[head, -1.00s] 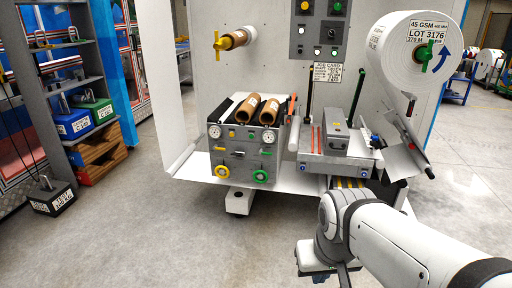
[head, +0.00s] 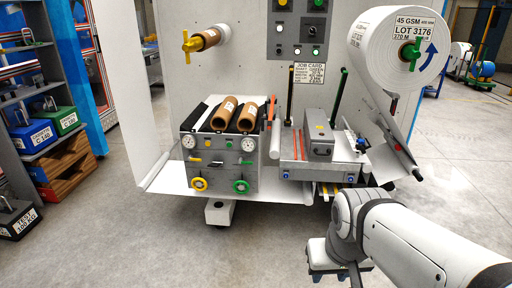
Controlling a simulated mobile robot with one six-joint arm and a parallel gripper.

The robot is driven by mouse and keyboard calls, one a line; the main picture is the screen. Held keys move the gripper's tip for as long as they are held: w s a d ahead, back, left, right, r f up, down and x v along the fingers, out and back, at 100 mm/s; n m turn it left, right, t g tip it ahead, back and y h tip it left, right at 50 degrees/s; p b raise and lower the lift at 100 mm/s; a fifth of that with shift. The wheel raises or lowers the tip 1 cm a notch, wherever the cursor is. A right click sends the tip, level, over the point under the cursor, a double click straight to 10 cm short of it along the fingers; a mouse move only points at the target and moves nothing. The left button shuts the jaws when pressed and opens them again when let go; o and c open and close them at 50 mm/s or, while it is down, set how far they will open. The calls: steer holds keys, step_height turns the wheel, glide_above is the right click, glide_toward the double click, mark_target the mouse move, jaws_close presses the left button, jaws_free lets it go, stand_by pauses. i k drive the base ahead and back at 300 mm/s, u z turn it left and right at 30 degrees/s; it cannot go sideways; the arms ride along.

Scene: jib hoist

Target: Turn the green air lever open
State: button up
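The grey control box (head: 222,172) at the centre has two round gauges and paired yellow and green controls. A small green control (head: 247,162) sits on its right half, above a green handwheel (head: 240,187); I cannot tell whether it is the air lever or how it is set. A yellow control (head: 196,159) and yellow handwheel (head: 199,184) are on the left. A green handle (head: 411,53) is in the hub of the big white roll. My gripper (head: 338,270) is low at the right, apart from the box; its fingers are mostly hidden or cut off.
Brown cores (head: 247,116) lie on top of the box. A slitter-like unit (head: 319,135) with upright rods stands right of it. A white sheet (head: 168,184) juts out at left. A shelf with blue and green bins (head: 35,137) is far left.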

mark_target(241, 161)
steer(key=z, duration=0.1)
steer(key=i, duration=0.9)
steer(key=u, duration=0.45)
